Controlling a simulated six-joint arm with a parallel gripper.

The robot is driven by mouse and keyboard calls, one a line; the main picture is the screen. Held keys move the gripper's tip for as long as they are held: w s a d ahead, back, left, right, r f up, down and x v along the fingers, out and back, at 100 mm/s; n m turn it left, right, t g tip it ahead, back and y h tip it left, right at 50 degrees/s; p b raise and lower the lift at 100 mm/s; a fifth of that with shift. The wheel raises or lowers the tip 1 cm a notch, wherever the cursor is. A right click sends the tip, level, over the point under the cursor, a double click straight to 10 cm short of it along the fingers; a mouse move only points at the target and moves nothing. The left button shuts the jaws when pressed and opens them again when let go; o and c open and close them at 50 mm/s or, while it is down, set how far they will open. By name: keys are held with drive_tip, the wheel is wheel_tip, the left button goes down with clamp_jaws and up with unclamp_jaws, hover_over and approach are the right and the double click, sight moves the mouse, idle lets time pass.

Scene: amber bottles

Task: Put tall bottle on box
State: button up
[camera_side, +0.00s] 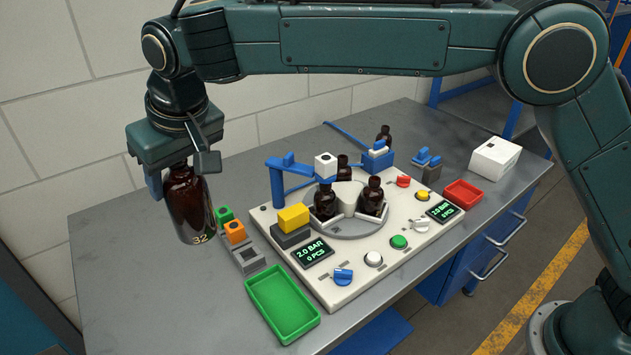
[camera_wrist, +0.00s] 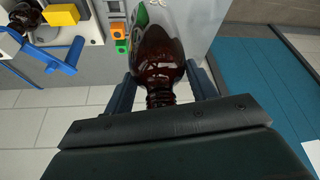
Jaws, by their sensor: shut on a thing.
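My gripper (camera_side: 178,172) is shut on a tall amber bottle (camera_side: 190,210) at the left of the side view. The bottle hangs below the gripper, slightly tilted, with "32" on its lower part. In the wrist view the bottle (camera_wrist: 160,55) sits between the two blue fingers of my gripper (camera_wrist: 163,90), its neck toward the palm. A white box (camera_side: 495,158) stands at the far right of the table, well apart from the bottle. Its top shows a small dark mark and looks clear.
A white control panel (camera_side: 350,285) with a turntable holding several smaller amber bottles (camera_side: 373,197) fills the middle. A blue post arm (camera_side: 277,185) rises from it. A green tray (camera_side: 282,305) and red tray (camera_side: 463,193) flank it. Bare grey table (camera_side: 150,290) lies at left.

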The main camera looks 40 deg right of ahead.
drive_tip(key=w+d+r+m+h, duration=0.1)
drive_tip(key=w+d, duration=0.3)
drive_tip(key=d, duration=0.4)
drive_tip(key=w+d+m, duration=0.2)
drive_tip(key=w+d, duration=0.2)
drive_tip(key=d, duration=0.4)
drive_tip(key=w+d+r+m+h, duration=0.1)
drive_tip(key=w+d, duration=0.3)
drive_tip(key=d, duration=0.3)
drive_tip(key=w+d+r+m+h, duration=0.15)
drive_tip(key=d+m, duration=0.25)
drive_tip(key=d, duration=1.9)
drive_tip(key=s+d+r+m+g, duration=0.15)
drive_tip(key=s+d, duration=0.25)
drive_tip(key=d, duration=0.8)
drive_tip(key=s+d+m+t, duration=0.1)
drive_tip(key=s+d+m, duration=0.2)
drive_tip(key=d, duration=0.9)
drive_tip(key=s+d+r+m+g+h, duration=0.1)
drive_tip(key=s+d+m+g+h, duration=0.1)
drive_tip(key=s+d, duration=1.4)
drive_tip(key=d+m, duration=0.1)
drive_tip(key=d, duration=0.2)
drive_tip(key=shift+d+r, duration=0.15)
drive_tip(key=shift+r, duration=0.1)
drive_tip(key=shift+f+m, duration=0.1)
drive_tip(key=shift+m, duration=0.15)
wheel_tip(320, 180, down, 20)
